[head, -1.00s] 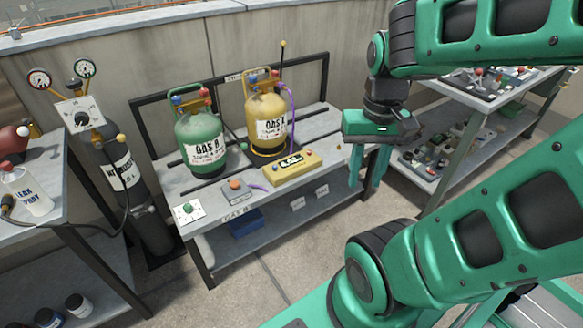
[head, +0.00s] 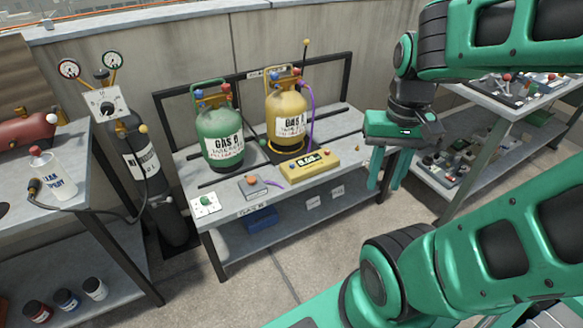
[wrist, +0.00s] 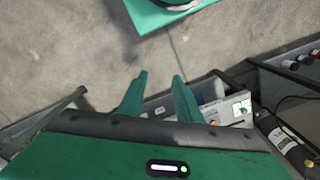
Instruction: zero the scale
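The scale's yellow display box (head: 309,165), with a small readout and buttons too small to read, lies at the front of the grey bench. The yellow cylinder (head: 287,112) stands behind it on a dark plate. A small grey box with an orange button (head: 254,186) is left of the display, and a white plate with a green knob (head: 205,203) is at the bench's front left corner. My gripper (head: 386,187) points down just off the bench's right end, right of the display. Its fingers are apart and empty, also in the wrist view (wrist: 158,92).
A green cylinder (head: 221,138) stands on the bench (head: 222,180) left of the yellow one. A dark cylinder with gauges (head: 141,160) stands between this bench and a left table (head: 85,175). A cluttered cart (head: 525,106) is at the right. The bench's front strip is mostly clear.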

